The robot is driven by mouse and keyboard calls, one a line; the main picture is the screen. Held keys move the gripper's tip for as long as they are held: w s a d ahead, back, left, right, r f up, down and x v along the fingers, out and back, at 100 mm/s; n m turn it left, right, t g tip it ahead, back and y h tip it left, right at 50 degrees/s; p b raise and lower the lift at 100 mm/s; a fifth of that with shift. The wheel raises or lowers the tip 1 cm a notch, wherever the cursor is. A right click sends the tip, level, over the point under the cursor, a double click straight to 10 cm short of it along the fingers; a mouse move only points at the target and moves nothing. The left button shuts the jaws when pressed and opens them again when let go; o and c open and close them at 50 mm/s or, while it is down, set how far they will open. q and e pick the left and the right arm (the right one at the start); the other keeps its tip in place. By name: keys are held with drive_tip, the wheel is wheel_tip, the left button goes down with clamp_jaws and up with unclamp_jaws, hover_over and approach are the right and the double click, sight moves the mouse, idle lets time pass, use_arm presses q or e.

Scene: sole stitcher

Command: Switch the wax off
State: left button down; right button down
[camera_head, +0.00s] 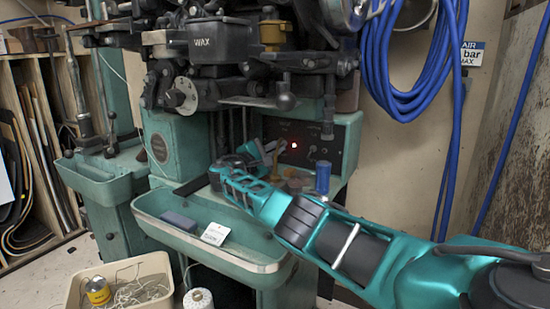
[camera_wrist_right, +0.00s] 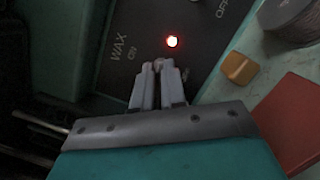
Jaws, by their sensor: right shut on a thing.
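The black wax panel (camera_head: 322,147) is on the teal machine, with a lit red lamp (camera_head: 294,146). In the right wrist view the panel (camera_wrist_right: 105,72) reads WAX, ON and OFF, and the red lamp (camera_wrist_right: 172,42) glows. My right gripper (camera_head: 277,146) reaches to the panel's left part. In the right wrist view its fingers (camera_wrist_right: 159,72) are close together at the panel, shut on a small switch lever (camera_wrist_right: 159,63) beside the ON mark. The lever is mostly hidden between the fingertips. My left gripper is not in view.
A wax pot (camera_head: 202,43) hangs above. A blue spool (camera_head: 322,178) stands right of my right gripper, and a yellow block (camera_wrist_right: 238,68) lies by the panel. A tray (camera_head: 262,267) with a dark block and white card is below. Blue hose (camera_head: 400,95) hangs at right.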

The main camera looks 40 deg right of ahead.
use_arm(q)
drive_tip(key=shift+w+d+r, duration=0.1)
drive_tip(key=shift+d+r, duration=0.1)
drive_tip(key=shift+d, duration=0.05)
